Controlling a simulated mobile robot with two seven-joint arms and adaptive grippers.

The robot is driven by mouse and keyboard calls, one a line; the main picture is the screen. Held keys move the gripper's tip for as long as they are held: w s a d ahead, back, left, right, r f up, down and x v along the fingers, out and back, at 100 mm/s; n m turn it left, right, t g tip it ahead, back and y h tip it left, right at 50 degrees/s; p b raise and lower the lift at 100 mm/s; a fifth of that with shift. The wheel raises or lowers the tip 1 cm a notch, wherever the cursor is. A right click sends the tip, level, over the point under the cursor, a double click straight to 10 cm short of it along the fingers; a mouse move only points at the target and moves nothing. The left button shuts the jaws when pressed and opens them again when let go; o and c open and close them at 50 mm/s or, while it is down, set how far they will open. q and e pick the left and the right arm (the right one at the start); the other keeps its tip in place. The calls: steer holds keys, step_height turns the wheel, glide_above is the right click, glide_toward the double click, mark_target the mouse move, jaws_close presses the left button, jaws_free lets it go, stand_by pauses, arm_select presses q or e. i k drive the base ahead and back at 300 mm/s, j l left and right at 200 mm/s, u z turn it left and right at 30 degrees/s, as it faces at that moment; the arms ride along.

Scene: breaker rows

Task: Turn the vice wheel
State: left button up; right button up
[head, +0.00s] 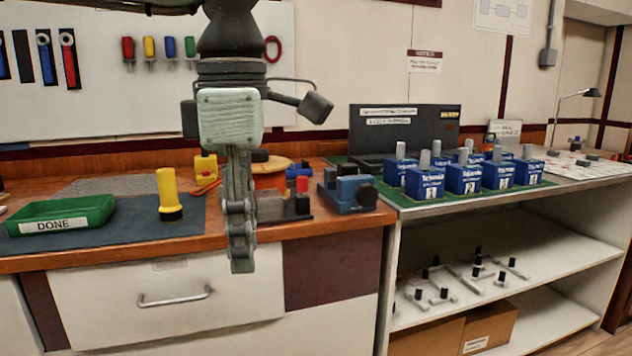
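A small blue vice (340,186) with dark jaws stands near the right end of the wooden workbench. Its round dark wheel (367,196) faces the front right. My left gripper (241,258) hangs down in front of the bench, to the left of the vice and apart from it. I see its fingers edge-on, one behind the other, so the gap between them is hidden. No object shows at its fingertips. My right gripper is not in view.
A yellow cylinder (169,195) and a green DONE tray (60,216) are on the left of the bench. Several numbered blue breakers (465,178) stand on the right counter.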

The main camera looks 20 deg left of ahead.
mark_target(366, 195)
steer(key=i+l+u, duration=0.1)
steer(key=i, duration=0.4)
steer(key=i+l+u, duration=0.15)
steer(key=i+l, duration=0.2)
steer(key=i, duration=0.15)
steer(key=i+l+u, duration=0.1)
steer(key=i+l, duration=0.2)
steer(key=i, duration=0.2)
